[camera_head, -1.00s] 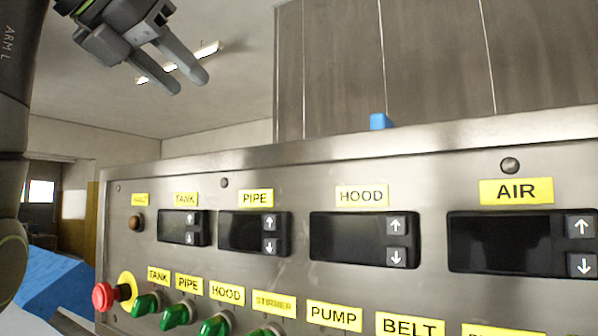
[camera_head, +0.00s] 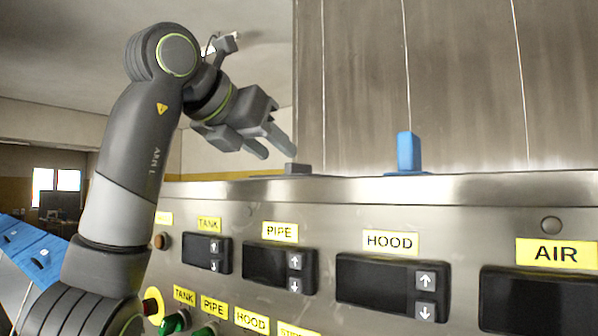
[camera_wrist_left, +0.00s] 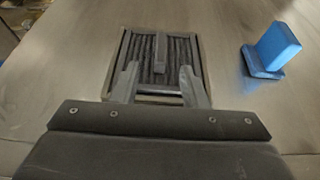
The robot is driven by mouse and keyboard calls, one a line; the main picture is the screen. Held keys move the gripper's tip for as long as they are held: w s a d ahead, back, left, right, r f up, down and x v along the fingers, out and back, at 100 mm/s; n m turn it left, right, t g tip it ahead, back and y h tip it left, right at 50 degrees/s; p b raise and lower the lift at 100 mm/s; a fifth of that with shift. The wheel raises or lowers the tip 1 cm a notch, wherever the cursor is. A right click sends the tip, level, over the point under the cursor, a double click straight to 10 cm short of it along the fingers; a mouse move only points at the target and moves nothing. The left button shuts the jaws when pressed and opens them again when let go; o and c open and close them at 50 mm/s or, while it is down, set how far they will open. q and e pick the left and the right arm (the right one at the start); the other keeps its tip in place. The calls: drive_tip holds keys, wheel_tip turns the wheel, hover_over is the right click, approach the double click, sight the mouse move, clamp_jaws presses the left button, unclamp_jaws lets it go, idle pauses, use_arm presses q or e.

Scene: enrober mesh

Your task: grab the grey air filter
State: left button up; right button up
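The grey air filter shows in the left wrist view as a dark ribbed square panel (camera_wrist_left: 178,50) in a light frame, with a raised grey handle bar in its middle. In the head view only a small grey block (camera_head: 297,168), which looks like its handle, shows above the top edge of the steel machine. My left gripper (camera_head: 278,150) is open and empty above and to the left of that block. In the left wrist view its two fingers (camera_wrist_left: 158,82) are apart over the near part of the filter, with the handle between and beyond them. My right gripper is not in view.
A blue upright handle (camera_head: 408,153) stands on the machine top to the right; it also shows in the left wrist view (camera_wrist_left: 272,50). The control panel (camera_head: 240,222) fronts the machine. A tall steel wall (camera_head: 450,80) rises behind. A blue object (camera_head: 35,250) is at left.

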sight(291, 163)
use_arm(q)
drive_tip(key=p+x, duration=0.3)
drive_tip(key=x, duration=0.1)
drive_tip(key=shift+r, duration=0.2)
drive_tip(key=shift+w+d+f, duration=0.3)
drive_tip(key=shift+w+d, duration=0.05)
drive_tip(key=shift+w, duration=0.05)
drive_tip(key=shift+s+a, duration=0.1)
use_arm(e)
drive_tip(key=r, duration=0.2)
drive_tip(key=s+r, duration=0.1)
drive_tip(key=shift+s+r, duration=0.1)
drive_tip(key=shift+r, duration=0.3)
use_arm(q)
drive_tip(key=shift+c, duration=0.3)
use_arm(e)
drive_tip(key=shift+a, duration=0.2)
use_arm(q)
clamp_jaws()
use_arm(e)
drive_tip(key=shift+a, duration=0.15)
